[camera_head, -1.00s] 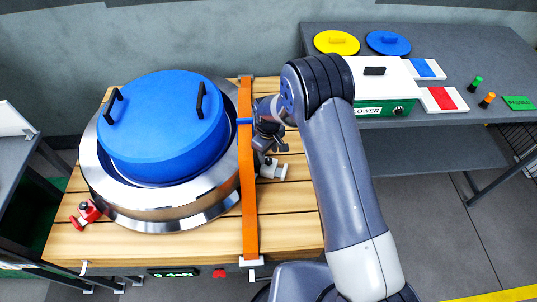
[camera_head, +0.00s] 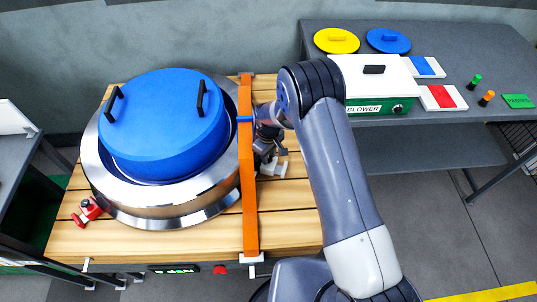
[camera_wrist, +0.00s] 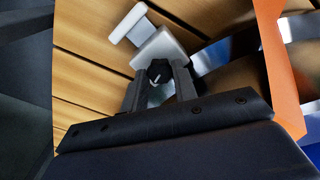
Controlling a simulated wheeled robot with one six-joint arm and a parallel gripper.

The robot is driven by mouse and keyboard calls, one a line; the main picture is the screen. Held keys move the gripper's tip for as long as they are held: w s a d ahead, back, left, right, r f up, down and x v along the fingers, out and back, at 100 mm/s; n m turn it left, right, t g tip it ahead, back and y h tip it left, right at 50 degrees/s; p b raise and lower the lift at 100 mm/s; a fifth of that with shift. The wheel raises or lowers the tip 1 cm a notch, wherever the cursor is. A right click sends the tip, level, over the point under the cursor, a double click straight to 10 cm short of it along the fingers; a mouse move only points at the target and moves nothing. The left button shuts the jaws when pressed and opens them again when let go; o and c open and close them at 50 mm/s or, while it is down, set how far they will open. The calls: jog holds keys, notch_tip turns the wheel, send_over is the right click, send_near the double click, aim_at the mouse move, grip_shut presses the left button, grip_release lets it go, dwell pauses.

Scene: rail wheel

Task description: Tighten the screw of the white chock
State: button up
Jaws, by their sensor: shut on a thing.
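The white chock (camera_wrist: 162,48) lies on the wooden planks beside the steel wheel. In the wrist view a dark knob, its screw (camera_wrist: 158,72), sits at its near side. My gripper (camera_wrist: 158,82) has its two fingers on either side of this knob and is shut on it. In the head view the white chock (camera_head: 273,167) shows only in part, right of the orange strap; my gripper (camera_head: 266,152) and wrist cover the rest, and the screw is hidden there. The polished wheel (camera_head: 150,213) carries a blue lid (camera_head: 160,125) with two black handles.
An orange strap (camera_head: 248,190) runs over the table between wheel and arm; it also shows in the wrist view (camera_wrist: 277,60). A red chock (camera_head: 88,210) stands at the wheel's left. A lit display (camera_head: 174,269) is on the table front. A blower (camera_head: 372,85) stands on the grey bench.

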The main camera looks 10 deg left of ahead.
jog(key=c, duration=0.3)
jog(key=shift+f+m+b, duration=0.15)
jog(key=shift+m+b, duration=0.15)
jog(key=shift+b, duration=0.25)
jog(key=m+b, duration=0.2)
jog(key=b, duration=0.1)
jog(key=shift+f+m+b, duration=0.15)
jog(key=shift+m+b, duration=0.15)
jog(key=m+b, duration=0.4)
jog(key=m, duration=0.1)
jog(key=shift+m+b, duration=0.3)
jog(key=m+b, duration=0.2)
jog(key=m, duration=0.3)
jog(key=shift+r+b, duration=0.2)
jog(key=shift+b, duration=0.2)
jog(key=m+b, duration=0.1)
jog(key=m, duration=0.4)
jog(key=shift+r, duration=0.1)
jog(key=shift+m, duration=0.3)
